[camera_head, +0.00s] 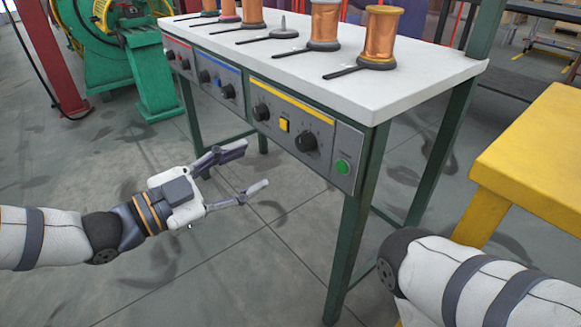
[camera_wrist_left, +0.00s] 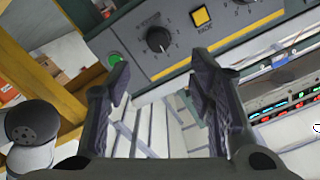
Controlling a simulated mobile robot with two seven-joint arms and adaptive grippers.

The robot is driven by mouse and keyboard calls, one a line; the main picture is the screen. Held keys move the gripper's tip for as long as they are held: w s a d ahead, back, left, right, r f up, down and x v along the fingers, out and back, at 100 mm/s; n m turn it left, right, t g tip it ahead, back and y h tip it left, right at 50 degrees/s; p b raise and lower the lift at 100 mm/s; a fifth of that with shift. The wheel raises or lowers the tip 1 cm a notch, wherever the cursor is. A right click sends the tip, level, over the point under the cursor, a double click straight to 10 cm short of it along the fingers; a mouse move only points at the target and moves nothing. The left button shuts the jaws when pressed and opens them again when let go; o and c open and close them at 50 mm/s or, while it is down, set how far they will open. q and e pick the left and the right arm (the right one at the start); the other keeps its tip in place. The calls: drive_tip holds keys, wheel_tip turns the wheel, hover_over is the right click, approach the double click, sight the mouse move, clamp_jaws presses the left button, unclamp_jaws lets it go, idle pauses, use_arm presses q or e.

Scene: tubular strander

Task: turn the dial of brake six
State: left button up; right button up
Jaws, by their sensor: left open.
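The bench front carries a row of black dials in red, blue and yellow sections; their labels are too small to read. In the yellow section are a right-hand dial (camera_head: 306,141), a left-hand dial (camera_head: 261,112) and a yellow button (camera_head: 284,125) between them. Which dial is brake six I cannot tell for sure. My left gripper (camera_head: 256,168) is open and empty, in front of and below this panel, apart from it. In the left wrist view, the right-hand dial (camera_wrist_left: 158,39) lies beyond the spread fingers (camera_wrist_left: 160,78). My right gripper is out of view.
A green button (camera_head: 343,167) sits right of the dials. Copper spools (camera_head: 380,36) stand on the white bench top (camera_head: 430,75). A yellow table (camera_head: 535,150) is at the right and a green machine (camera_head: 105,55) at the back left. The floor around my left gripper is clear.

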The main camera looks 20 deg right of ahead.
sight(300, 145)
use_arm(q)
drive_tip(key=b+x, duration=0.2)
drive_tip(key=x, duration=0.9)
drive_tip(key=shift+s, duration=0.1)
drive_tip(key=c, duration=1.2)
